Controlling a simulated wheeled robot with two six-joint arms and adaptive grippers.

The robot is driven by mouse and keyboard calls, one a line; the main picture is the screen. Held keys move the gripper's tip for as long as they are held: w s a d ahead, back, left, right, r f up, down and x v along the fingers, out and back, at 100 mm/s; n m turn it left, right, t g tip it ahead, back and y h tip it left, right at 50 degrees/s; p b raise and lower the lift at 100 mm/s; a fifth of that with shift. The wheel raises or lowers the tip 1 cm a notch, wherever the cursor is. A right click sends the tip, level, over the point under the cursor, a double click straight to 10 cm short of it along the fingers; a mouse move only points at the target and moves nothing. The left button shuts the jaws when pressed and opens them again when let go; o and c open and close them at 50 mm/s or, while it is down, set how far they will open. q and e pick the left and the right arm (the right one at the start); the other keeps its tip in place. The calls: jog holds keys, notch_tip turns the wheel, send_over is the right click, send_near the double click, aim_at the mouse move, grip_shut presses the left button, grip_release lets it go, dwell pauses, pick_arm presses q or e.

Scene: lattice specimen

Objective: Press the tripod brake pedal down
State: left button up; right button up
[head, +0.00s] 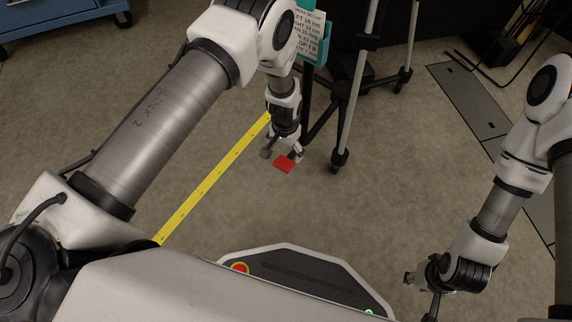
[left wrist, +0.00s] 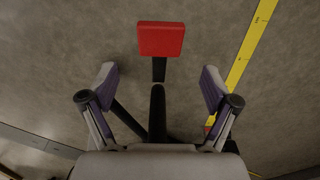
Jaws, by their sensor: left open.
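The red brake pedal (head: 284,164) is a flat square pad low at the foot of the tripod (head: 345,105). In the left wrist view the pedal (left wrist: 161,39) stands beyond my fingertips, centred between them, on a dark bar. My left gripper (head: 282,155) points down just behind the pedal, with its fingers spread and nothing between them. Its two fingers also show in the left wrist view (left wrist: 160,82). I cannot tell from these frames whether it touches the pedal. My right gripper (head: 420,292) hangs at the lower right, far from the pedal; its jaw state is unclear.
A yellow measuring tape (head: 215,178) lies diagonally on the floor left of the pedal. A teal-framed paper sign (head: 309,35) stands by the tripod. Floor plates (head: 478,105) and black cables are at right. A blue cabinet (head: 55,15) is top left.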

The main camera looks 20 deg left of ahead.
aim_at(285, 161)
pick_arm(q)
notch_tip(285, 161, down, 7)
jog(key=b, duration=0.3)
jog(key=shift+r, duration=0.15)
pick_arm(e)
notch_tip(285, 161, down, 4)
jog(key=shift+r, duration=0.1)
